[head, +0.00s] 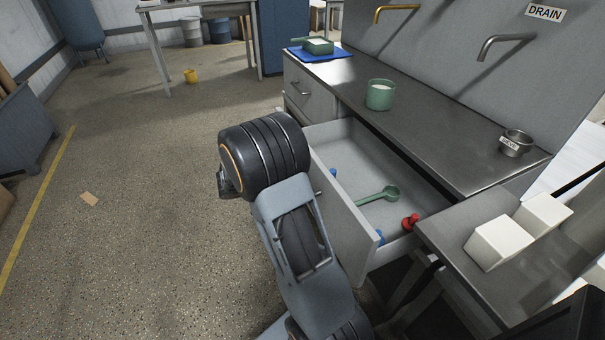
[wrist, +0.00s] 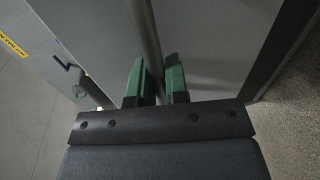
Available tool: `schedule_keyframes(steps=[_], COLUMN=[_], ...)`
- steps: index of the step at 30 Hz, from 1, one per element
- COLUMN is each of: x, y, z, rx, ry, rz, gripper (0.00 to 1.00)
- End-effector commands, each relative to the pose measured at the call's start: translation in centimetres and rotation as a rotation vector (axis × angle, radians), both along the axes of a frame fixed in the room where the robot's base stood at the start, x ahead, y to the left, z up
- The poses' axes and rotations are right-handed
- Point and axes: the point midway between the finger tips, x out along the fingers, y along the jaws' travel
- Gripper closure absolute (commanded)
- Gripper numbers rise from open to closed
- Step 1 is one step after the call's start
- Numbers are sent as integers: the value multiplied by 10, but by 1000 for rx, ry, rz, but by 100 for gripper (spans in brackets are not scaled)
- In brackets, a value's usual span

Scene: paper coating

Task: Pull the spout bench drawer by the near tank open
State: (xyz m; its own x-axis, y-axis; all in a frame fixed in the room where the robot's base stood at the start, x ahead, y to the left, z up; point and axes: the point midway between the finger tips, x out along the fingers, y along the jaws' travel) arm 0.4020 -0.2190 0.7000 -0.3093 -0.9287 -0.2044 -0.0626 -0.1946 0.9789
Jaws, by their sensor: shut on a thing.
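The spout bench drawer (head: 347,167) stands well open in the head view, below the steel bench top (head: 440,125). A green scoop (head: 378,196), a red object (head: 410,222) and small blue objects lie inside it. In the wrist view, my gripper (wrist: 156,84) has its two green fingers on either side of the drawer's bar handle (wrist: 147,38) and is shut on it. In the head view my dark wrist is in front of the drawer front and hides the fingers and handle.
A closed drawer (head: 309,101) is farther along the bench. On the bench top are a green cup (head: 380,97), a steel cup (head: 516,145) and a blue mat (head: 301,55) with a green dish. White blocks (head: 502,243) sit on a side surface at right. The floor at left is mostly clear.

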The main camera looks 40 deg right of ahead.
Motion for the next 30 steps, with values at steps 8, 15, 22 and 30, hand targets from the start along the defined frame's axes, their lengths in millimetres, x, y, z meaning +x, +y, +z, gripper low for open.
schedule_keyframes(steps=[8, 15, 22, 30], x=[2, 2, 2, 2], y=[5, 5, 5, 5], z=[0, 0, 0, 0], rx=[0, 0, 0, 0], ry=[0, 0, 0, 0], rz=[-1, 0, 0, 0], gripper=[100, 100, 67, 61])
